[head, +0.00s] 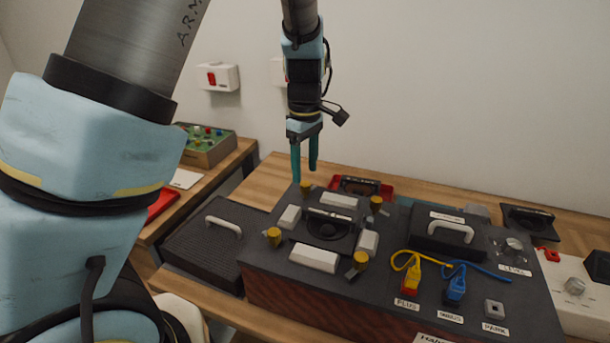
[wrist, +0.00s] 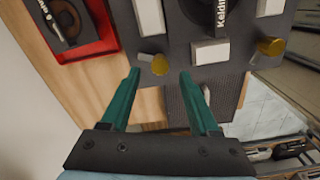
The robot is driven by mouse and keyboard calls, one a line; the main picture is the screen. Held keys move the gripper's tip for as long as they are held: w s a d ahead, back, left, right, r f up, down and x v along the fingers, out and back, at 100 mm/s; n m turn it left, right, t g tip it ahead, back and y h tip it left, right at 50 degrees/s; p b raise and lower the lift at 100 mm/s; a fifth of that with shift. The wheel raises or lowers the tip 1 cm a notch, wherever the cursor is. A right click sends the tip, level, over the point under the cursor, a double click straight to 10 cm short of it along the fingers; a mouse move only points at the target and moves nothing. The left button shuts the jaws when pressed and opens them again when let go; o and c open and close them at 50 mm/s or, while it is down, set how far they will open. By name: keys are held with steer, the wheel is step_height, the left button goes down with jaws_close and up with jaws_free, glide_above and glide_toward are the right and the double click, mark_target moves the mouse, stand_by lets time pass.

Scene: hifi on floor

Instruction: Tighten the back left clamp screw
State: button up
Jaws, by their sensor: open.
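The back left clamp screw is a brass-yellow knob (head: 306,187) at the back left corner of the holder on the dark bench unit. In the wrist view the same knob (wrist: 159,64) shows between and just beyond my fingertips. My gripper (head: 305,172) is open, pointing down with teal fingers above this knob. It also shows in the wrist view (wrist: 160,74), with nothing held. Three other yellow knobs surround the clamped black part (head: 328,228): back right (head: 376,204), front left (head: 273,236) and front right (head: 358,262). Whether a finger touches the knob is unclear.
Pale blocks (head: 314,258) surround the clamped part. A red tray (head: 387,190) lies behind the holder. A dark lidded box (head: 205,262) with a pale handle is at left. Yellow and blue cables (head: 407,262) and a handled black cover (head: 447,246) are at right.

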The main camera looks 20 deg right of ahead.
mark_target(305, 184)
steer(key=shift+f, duration=1.75)
jaws_close()
